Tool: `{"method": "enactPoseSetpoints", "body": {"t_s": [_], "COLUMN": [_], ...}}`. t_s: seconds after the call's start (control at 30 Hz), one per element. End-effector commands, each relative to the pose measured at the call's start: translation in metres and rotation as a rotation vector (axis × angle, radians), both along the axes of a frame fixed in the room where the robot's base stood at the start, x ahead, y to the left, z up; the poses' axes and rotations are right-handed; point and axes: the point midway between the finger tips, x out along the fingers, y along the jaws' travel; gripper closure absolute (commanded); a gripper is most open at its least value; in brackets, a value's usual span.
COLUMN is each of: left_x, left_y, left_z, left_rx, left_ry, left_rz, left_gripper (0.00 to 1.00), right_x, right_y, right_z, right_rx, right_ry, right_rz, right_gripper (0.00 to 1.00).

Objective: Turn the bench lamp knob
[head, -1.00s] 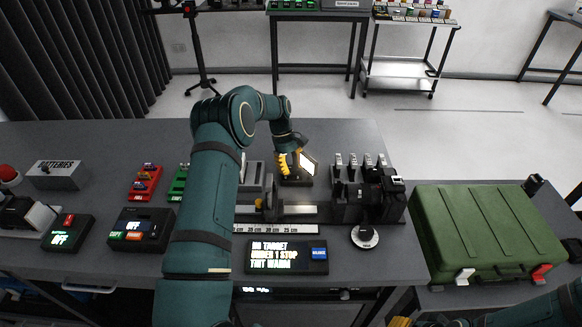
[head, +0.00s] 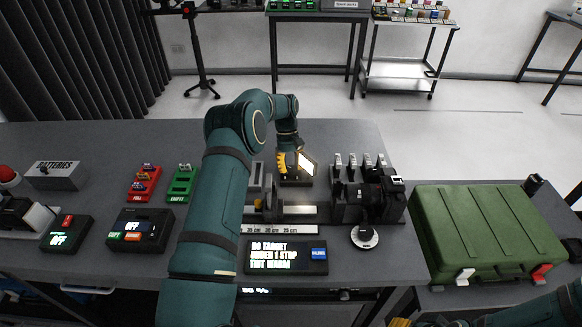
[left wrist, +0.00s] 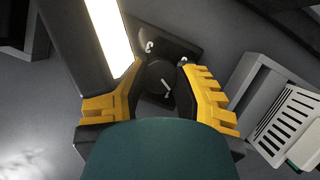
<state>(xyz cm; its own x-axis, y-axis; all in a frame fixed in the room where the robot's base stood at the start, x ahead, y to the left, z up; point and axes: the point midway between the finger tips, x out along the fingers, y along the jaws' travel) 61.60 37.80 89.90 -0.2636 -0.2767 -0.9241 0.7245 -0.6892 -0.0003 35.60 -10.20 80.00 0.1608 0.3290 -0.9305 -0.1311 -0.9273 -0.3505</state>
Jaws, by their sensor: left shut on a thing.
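The bench lamp (head: 308,164) stands on the bench with its panel lit bright white. In the left wrist view its lit panel (left wrist: 110,36) is at upper left. The round dark knob (left wrist: 159,84), with a pale pointer line, sits between the yellow fingers of my left gripper (left wrist: 160,72). In the head view my left gripper (head: 289,161) points down beside the lit panel, and the knob is hidden. My left gripper is shut on the knob. Only a yellow bit of my right gripper (head: 400,322) shows at the bottom edge, so its jaws cannot be judged.
A display box (head: 286,256) with lit text stands at the bench front. A green case (head: 488,233) lies further right. A red rack (head: 144,184) and green rack (head: 182,184) are left of my arm.

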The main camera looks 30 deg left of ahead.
Motion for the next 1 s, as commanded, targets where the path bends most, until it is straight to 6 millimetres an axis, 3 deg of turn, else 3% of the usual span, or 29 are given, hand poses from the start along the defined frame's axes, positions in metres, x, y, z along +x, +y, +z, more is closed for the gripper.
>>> {"method": "enactPoseSetpoints", "body": {"t_s": [0.13,0.17,0.2,0.23,0.67,1.0], "left_x": [0.000,0.000,0.000,0.000,0.003,0.019], "left_y": [0.000,0.000,0.000,0.000,0.002,0.019], "left_z": [-0.001,-0.001,-0.001,-0.001,0.007,0.062], "left_rx": [0.001,0.001,0.001,0.001,0.000,0.001], "left_ry": [0.001,0.001,0.001,0.001,-0.002,-0.003], "left_rz": [0.001,0.001,0.001,0.002,0.002,0.001], "left_gripper": [1.00,0.58,0.44,0.37,0.37,0.37], "right_x": [0.000,0.000,0.000,0.000,0.000,0.000], "right_y": [0.000,0.000,0.000,0.000,0.000,0.000], "right_z": [0.000,0.000,0.000,0.000,0.000,0.000], "right_rx": [0.000,0.000,0.000,0.000,0.000,0.000], "right_ry": [0.000,0.000,0.000,0.000,-0.001,0.000], "right_rz": [0.000,0.000,0.000,0.000,0.000,0.000], "right_gripper": [0.53,0.53,0.53,0.53,0.53,0.53]}}
